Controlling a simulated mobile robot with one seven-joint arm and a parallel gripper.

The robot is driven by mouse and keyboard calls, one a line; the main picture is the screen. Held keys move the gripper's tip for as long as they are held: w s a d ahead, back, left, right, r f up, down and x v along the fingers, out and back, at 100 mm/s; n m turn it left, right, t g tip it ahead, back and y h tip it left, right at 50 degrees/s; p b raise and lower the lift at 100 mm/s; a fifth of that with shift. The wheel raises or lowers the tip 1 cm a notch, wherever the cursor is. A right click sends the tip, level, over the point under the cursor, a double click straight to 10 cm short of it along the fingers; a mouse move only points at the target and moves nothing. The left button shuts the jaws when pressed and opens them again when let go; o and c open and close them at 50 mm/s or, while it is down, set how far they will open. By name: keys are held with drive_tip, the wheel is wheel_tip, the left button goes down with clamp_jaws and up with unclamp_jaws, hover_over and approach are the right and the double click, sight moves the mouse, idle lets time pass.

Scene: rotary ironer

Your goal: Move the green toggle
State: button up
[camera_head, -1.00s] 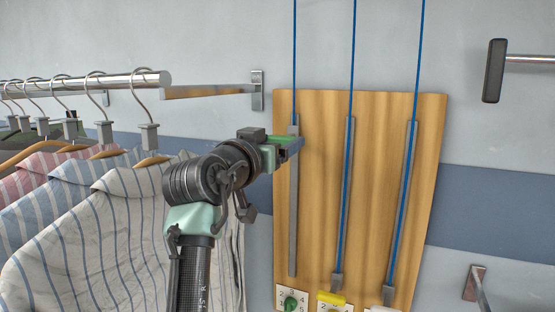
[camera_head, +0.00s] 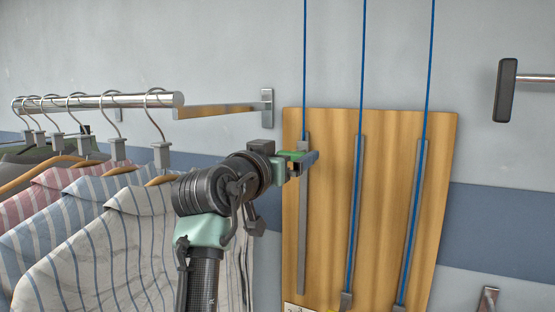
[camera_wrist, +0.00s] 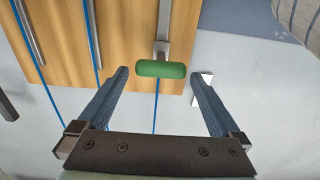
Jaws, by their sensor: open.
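The green toggle (camera_wrist: 161,69) is a short rounded bar. In the wrist view it sits just beyond and between the tips of my gripper (camera_wrist: 158,75), at the end of the left metal slot on the wooden board. My gripper is open, with one blue-grey finger on each side of the toggle and clear space to both. In the head view my gripper (camera_head: 308,160) is at the upper end of the left slot (camera_head: 302,230). The green toggle (camera_head: 290,154) shows there only partly, with my gripper covering the rest.
The wooden board (camera_head: 385,200) carries two more slots with blue cords to the right. A rail (camera_head: 100,101) with hanging striped shirts (camera_head: 110,250) stands close on the left of my arm. A dark-ended bar (camera_head: 506,90) juts from the wall at right.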

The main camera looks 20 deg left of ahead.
drive_tip(key=s+b, duration=0.5)
drive_tip(key=s, duration=0.7)
drive_tip(key=shift+s+a, duration=0.25)
drive_tip(key=shift+s, duration=0.15)
drive_tip(key=s+d+r+t, duration=0.2)
drive_tip(key=d+t, duration=0.1)
drive_tip(key=d, duration=0.4)
drive_tip(key=s+d+r+t, duration=0.2)
drive_tip(key=d, duration=0.6)
drive_tip(key=s+d+r+t, duration=0.3)
drive_tip(key=s+d, duration=0.4)
drive_tip(key=s, duration=0.3)
drive_tip(key=shift+s+t+y, duration=0.2)
drive_tip(key=shift+t+y, duration=0.1)
drive_tip(key=shift+t, duration=0.4)
drive_tip(key=shift+a, duration=0.1)
